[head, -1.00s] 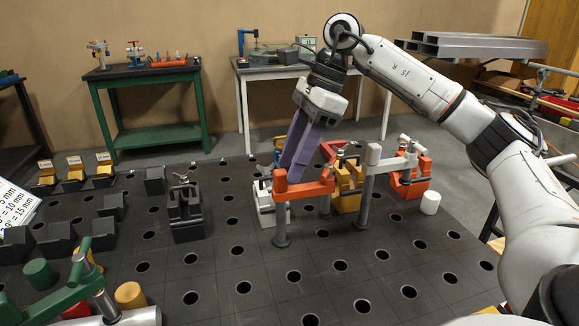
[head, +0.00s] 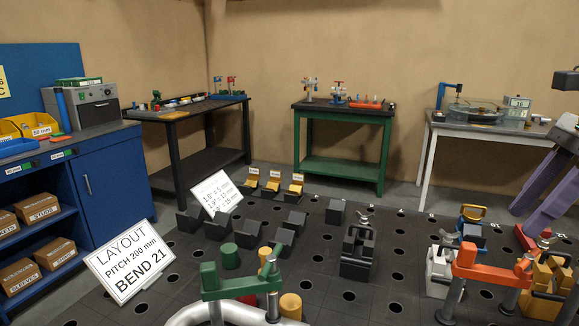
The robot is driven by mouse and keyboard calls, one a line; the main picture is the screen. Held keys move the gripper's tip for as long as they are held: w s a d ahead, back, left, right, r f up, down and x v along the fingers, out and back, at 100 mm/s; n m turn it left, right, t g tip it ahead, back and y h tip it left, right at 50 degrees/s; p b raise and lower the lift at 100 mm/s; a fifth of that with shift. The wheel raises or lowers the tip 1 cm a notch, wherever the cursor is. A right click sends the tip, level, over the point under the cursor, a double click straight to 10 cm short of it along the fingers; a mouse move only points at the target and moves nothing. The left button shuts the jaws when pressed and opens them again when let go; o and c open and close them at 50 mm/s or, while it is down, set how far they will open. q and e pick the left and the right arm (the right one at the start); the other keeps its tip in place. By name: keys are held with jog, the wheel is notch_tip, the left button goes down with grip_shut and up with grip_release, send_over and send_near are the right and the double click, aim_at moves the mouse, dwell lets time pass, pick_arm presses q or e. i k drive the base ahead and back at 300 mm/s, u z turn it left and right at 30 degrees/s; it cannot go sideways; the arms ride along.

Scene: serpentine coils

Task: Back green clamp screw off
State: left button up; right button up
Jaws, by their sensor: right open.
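A green clamp (head: 240,287) stands in the lower middle of the head view, its bar over a silver curved pipe (head: 190,312) at the bottom edge. A grey screw or post (head: 272,306) hangs from the right end of the bar; the bottom edge cuts off its lower part. My right gripper (head: 535,215) is at the far right, with its two purple fingers apart and empty, pointing down behind the orange clamp (head: 490,270). It is well away from the green clamp. My left gripper is not in view.
Green (head: 231,256) and yellow (head: 291,305) cylinders stand near the green clamp. Dark V-blocks and a dark vise (head: 358,252) stand on the perforated table. The layout sign (head: 129,270) is at left. Bare table shows between the vise and orange clamp.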

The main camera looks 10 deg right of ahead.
aim_at(270, 265)
jog(key=k, duration=1.4)
